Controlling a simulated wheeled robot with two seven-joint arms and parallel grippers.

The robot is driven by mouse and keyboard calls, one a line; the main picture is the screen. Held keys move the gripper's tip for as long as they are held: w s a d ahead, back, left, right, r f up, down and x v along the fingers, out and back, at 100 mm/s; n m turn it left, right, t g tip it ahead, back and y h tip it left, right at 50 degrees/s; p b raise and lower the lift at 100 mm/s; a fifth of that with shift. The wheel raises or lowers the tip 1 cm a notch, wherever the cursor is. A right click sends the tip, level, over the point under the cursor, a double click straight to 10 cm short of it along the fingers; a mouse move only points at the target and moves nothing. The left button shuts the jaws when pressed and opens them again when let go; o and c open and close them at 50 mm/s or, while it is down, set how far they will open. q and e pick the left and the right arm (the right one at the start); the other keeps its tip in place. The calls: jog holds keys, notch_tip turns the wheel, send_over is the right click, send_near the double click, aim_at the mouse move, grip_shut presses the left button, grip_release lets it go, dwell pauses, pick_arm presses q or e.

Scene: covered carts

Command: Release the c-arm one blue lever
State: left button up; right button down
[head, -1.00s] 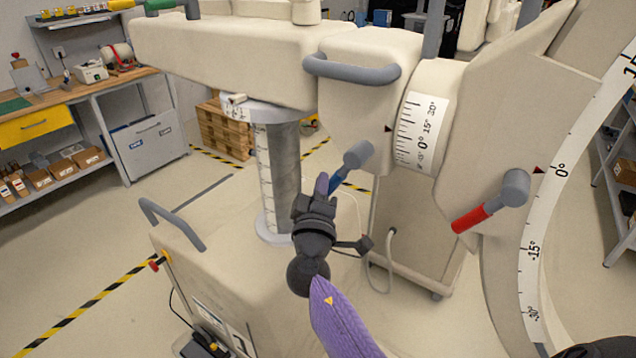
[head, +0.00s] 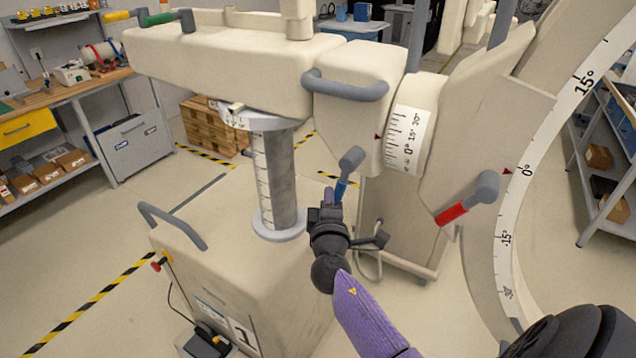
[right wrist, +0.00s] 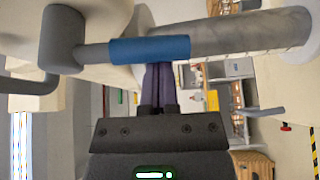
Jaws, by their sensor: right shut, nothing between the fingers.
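The blue lever (head: 341,189) hangs from a grey knob (head: 350,160) on the C-arm's side and slants steeply down. Its lower end is partly hidden by my right gripper (head: 328,203). In the right wrist view the blue sleeve (right wrist: 150,50) lies across the picture, just past the tips of my right gripper's purple fingers (right wrist: 158,72). The fingers are together with nothing between them. They are at or just behind the sleeve; I cannot tell whether they touch it. My left gripper is not in view.
A red lever (head: 452,213) sits on the C-arm to the right, beside the curved scale (head: 508,215). A grey handle (head: 345,88) is above the blue lever. The cart base (head: 225,275) and the column (head: 277,180) stand left of my right arm. Open floor lies at far left.

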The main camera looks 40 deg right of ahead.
pick_arm(q)
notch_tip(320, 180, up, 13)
jog(key=p, duration=1.1)
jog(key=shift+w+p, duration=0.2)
jog(key=shift+p, duration=0.2)
pick_arm(e)
jog(key=s+n+g, duration=0.1)
jog(key=n, duration=0.1)
jog(key=s+d+n+g+y, duration=0.1)
jog(key=s+n, duration=0.1)
jog(key=s+d+n+g, duration=0.1)
jog(key=s+n, duration=0.1)
jog(key=shift+d+r+g, duration=0.15)
jog(key=shift+r+g, duration=0.05)
jog(key=shift+g, duration=0.1)
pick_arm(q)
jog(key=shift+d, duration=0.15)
